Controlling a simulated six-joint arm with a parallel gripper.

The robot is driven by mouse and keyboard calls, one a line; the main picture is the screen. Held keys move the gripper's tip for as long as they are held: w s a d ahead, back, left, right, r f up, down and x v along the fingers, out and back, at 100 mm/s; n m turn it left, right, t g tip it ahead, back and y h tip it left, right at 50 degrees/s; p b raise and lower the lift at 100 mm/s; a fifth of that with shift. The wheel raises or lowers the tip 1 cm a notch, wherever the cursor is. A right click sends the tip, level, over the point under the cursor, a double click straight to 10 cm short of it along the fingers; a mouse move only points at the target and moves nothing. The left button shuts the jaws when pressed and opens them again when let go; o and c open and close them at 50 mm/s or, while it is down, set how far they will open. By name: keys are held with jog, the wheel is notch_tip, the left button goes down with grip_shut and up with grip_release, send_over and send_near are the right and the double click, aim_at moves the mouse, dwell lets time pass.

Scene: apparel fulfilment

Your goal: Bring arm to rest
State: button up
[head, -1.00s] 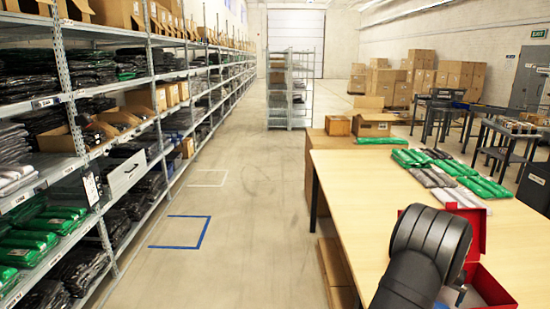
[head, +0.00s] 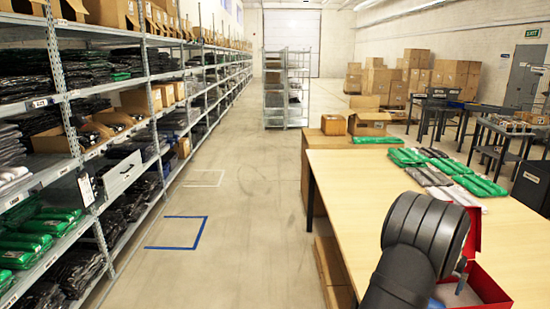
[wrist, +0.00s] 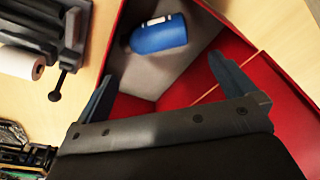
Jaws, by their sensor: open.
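My arm reaches in from the bottom right of the head view, over the table (head: 360,200) and beside an open red box (head: 487,285). In the wrist view my gripper (wrist: 165,80) is open, its two dark blue fingers spread apart with nothing between them. The red box (wrist: 215,70) lies beyond and below the fingers. A blue bottle-like item (wrist: 158,34) with a white label lies on the box's grey floor, apart from the fingers. My own arm hides part of the box in the head view.
Green and grey packed garments (head: 450,175) lie on the table's far right. A dark device with a white roll (wrist: 22,60) stands beside the box in the wrist view. Cartons (head: 370,122) stand past the table's far end. Shelving (head: 70,100) lines the left; the aisle is clear.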

jog(key=f, duration=0.5)
jog(key=w+d+f, duration=0.1)
jog(key=f, duration=0.2)
jog(key=shift+f, duration=0.2)
notch_tip(320, 180, up, 18)
jog(key=s+d+f+m, duration=0.2)
jog(key=s+m, duration=0.1)
jog(key=s, duration=0.8)
jog(key=s+d+f+m+g+y, duration=0.1)
jog(key=s+d+m, duration=0.15)
jog(key=s, duration=0.75)
jog(key=s+d+f+m, duration=0.2)
jog(key=s+m, duration=0.2)
jog(key=s, duration=0.7)
jog(key=w+f, duration=0.4)
jog(key=w, duration=0.5)
jog(key=shift+d+f, duration=0.15)
jog(key=shift+f, duration=0.2)
jog(key=shift+s+n, duration=0.2)
jog(key=shift+n, duration=0.05)
jog(key=s+r, duration=0.5)
jog(key=s, duration=0.3)
jog(key=w+r+n, duration=0.1)
jog(key=w+n, duration=0.2)
jog(key=w, duration=0.9)
jog(key=shift+a+r+n, duration=0.25)
jog(key=shift+r+n, duration=0.05)
jog(key=shift+r, duration=0.05)
